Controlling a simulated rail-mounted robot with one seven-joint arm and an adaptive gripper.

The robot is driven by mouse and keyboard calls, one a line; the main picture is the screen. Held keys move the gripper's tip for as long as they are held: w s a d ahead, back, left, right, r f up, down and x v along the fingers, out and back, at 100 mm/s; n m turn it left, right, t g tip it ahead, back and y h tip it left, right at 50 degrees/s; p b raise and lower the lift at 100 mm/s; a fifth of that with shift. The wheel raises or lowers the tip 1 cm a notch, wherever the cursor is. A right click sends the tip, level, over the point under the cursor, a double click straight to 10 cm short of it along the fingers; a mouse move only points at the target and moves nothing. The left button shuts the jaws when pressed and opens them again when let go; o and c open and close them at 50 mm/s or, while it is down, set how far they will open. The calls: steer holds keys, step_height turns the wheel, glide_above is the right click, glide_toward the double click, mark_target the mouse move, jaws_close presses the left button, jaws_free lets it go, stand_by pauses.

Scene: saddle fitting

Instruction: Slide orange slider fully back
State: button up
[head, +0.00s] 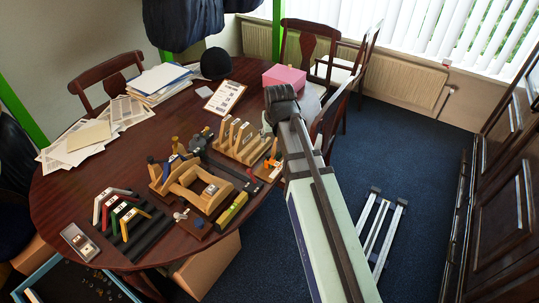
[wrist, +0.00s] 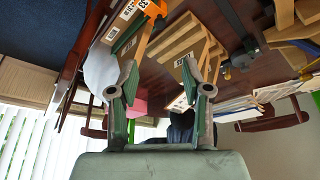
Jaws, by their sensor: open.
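A small orange part (head: 273,159), which looks like the orange slider, is on a light wooden base (head: 268,173) near the table's right edge in the head view. An orange piece (wrist: 152,9) also shows at the top of the wrist view, beside a wooden block with printed labels. My gripper (wrist: 158,72) is open in the wrist view, its two fingers wide apart with nothing held between them. The orange piece lies beyond the fingertips and apart from them. In the head view the gripper is mostly hidden by my arm. The slider's exact position on its track is too small to tell.
A slotted wooden rack (head: 240,140) stands just left of the orange part. A wooden frame fixture (head: 190,185) and a black stepped rack with colored arms (head: 125,225) are farther left. Papers (head: 90,140) and a pink box (head: 285,76) lie farther back on the table (head: 60,190).

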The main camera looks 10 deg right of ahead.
steer(key=p, duration=0.4)
glide_toward(268, 155)
steer(key=x, duration=0.8)
steer(key=shift+f, duration=0.3)
jaws_close()
